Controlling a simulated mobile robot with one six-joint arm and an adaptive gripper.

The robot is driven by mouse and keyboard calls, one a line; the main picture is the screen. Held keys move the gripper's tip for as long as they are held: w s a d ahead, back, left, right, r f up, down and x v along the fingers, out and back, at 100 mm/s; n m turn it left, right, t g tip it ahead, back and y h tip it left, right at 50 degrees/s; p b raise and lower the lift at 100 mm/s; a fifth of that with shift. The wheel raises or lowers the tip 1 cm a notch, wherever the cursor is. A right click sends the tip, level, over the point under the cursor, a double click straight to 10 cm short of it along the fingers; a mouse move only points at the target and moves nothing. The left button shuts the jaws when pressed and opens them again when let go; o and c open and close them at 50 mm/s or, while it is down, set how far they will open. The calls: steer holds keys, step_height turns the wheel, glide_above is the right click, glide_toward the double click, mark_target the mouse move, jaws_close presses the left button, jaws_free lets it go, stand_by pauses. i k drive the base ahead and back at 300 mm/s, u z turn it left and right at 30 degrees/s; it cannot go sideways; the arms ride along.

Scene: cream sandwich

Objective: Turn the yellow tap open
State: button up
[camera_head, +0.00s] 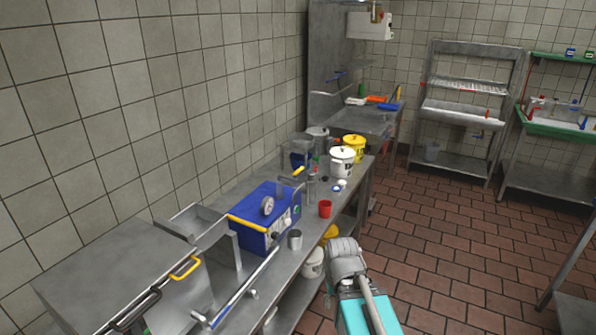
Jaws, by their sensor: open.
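A small yellow lever (299,171) sits on top of a thin grey metal spout or post behind the blue machine on the left bench. It looks like the yellow tap, but it is too small here to tell how far it is turned. The blue machine (262,212) has a grey wheel and a yellow bar (248,224) on its front edge. My own arm rises at the bottom middle, beside the bench and well short of the lever. My gripper's fingers cannot be made out in this view.
On the bench (265,272) stand a metal cup (295,239), a red cup (325,208), a white lidded bucket (342,162) and a yellow bucket (354,147). A yellow handle (187,268) sticks out at the front left. The brick-tiled floor (450,265) on the right is clear.

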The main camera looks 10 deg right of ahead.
mark_target(296, 174)
steer(key=u, duration=0.1)
steer(key=i, duration=1)
steer(key=z, duration=0.05)
